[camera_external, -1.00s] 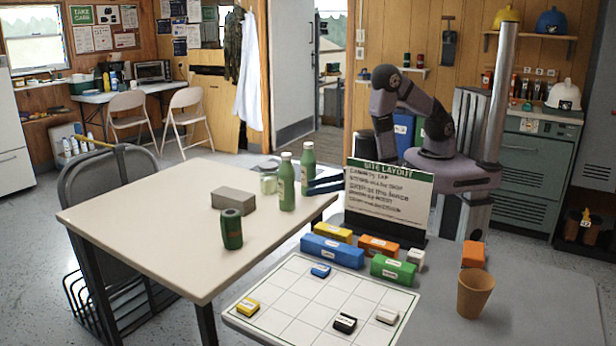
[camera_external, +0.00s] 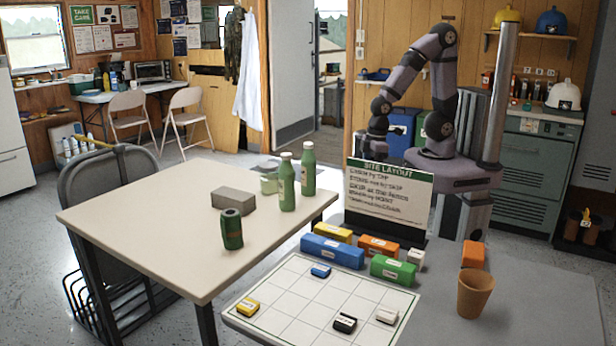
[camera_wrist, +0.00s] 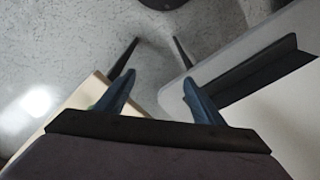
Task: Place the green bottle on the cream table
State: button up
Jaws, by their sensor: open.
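Two green bottles with pale caps stand upright on the cream table (camera_external: 150,215), near its right corner. The front green bottle (camera_external: 287,188) bears a light label. The other green bottle (camera_external: 308,172) stands just behind it, closer to the table's edge. My gripper (camera_wrist: 158,76) shows in the wrist view with its two blue fingers apart and nothing between them. It points down over the floor gap between the tables. In the external view my wrist is right of the bottles, clear of them, and the fingers are hidden behind the sign.
On the cream table are a grey block (camera_external: 233,200), a dark green container (camera_external: 232,229) and a pale green jar (camera_external: 268,184). A sign (camera_external: 388,194), coloured blocks, a grid board (camera_external: 290,307) and a brown cup (camera_external: 474,294) occupy the grey table (camera_external: 545,305). The cream table's left is bare.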

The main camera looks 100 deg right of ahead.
jog(key=shift+g, duration=0.7)
jog(key=s, duration=0.1)
jog(key=s+r, duration=0.1)
jog(key=s+d, duration=0.1)
jog(key=s, duration=0.1)
jog(key=shift+r, duration=0.4)
jog(key=shift+w, duration=0.1)
